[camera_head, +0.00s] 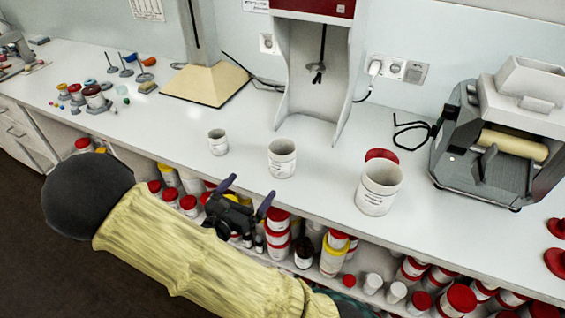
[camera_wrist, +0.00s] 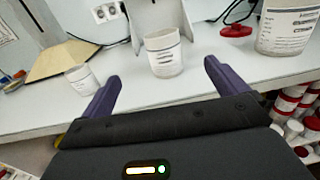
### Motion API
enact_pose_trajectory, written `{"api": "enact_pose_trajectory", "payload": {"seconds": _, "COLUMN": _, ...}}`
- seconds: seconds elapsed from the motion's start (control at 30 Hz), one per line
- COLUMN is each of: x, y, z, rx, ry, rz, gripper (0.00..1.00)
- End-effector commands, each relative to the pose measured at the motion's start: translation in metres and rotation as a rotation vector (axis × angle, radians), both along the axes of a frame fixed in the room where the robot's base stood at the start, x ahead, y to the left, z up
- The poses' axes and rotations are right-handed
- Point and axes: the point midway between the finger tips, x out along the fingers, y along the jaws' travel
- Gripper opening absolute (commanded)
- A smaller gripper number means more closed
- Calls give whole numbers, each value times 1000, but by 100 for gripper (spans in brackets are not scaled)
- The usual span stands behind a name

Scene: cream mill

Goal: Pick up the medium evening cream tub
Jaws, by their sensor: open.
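Three white open tubs of different sizes stand upright on the counter. The medium tub (camera_head: 282,158) is the middle one, with a printed label; it also shows in the wrist view (camera_wrist: 164,54), ahead of and between my fingers. The small tub (camera_head: 218,142) is to its left, also in the wrist view (camera_wrist: 82,80). The large tub (camera_head: 379,188) is to its right, partly cut off in the wrist view (camera_wrist: 286,28). My gripper (camera_head: 249,193) is open and empty at the counter's front edge, short of the medium tub. Its purple fingers (camera_wrist: 160,88) touch no tub.
A red lid (camera_head: 381,156) lies behind the large tub. A mixer stand (camera_head: 338,90) stands behind the medium tub, and a roller mill (camera_head: 500,140) at the right. The shelf below holds many red-lidded jars (camera_head: 278,220). The counter between the tubs is clear.

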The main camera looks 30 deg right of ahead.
Motion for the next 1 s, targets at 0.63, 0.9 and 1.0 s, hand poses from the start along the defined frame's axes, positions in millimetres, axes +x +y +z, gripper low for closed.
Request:
{"api": "enact_pose_trajectory", "payload": {"seconds": 0.63, "x": 46, "y": -71, "z": 1, "rx": 2, "ry": 0, "rz": -8, "gripper": 98}}
{"api": "enact_pose_trajectory", "payload": {"seconds": 0.9, "x": 67, "y": -101, "z": 0, "rx": 3, "ry": 1, "rz": -5, "gripper": 98}}
{"api": "enact_pose_trajectory", "payload": {"seconds": 1.0, "x": 68, "y": -103, "z": 0, "rx": 3, "ry": 1, "rz": -3, "gripper": 98}}
